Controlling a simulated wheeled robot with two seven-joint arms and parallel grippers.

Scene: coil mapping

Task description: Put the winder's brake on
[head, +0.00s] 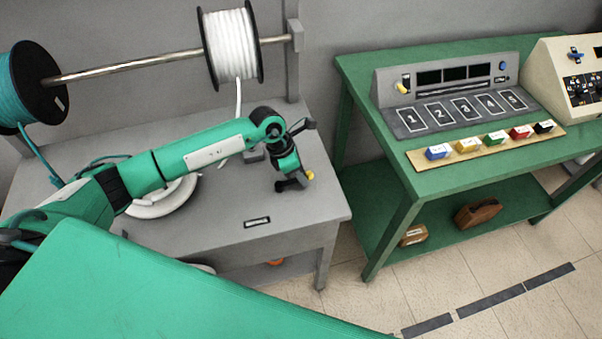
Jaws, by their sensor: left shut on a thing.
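The winder is on the grey bench (290,225), with a white coil (150,210) on it, partly hidden behind my left arm. My left gripper (298,182) is low over the right part of the bench, pointing down. It is shut on a small yellow-tipped part (310,175), which looks like the brake lever's knob. The dark fingers hide most of this part, so the lever's position cannot be told. My right gripper is not in view.
A white reel (232,45) and a teal reel (12,88) hang on a metal rod (130,66) above the bench. A green table (440,185) to the right holds a numbered panel (455,95) and several coloured blocks. Tiled floor lies between.

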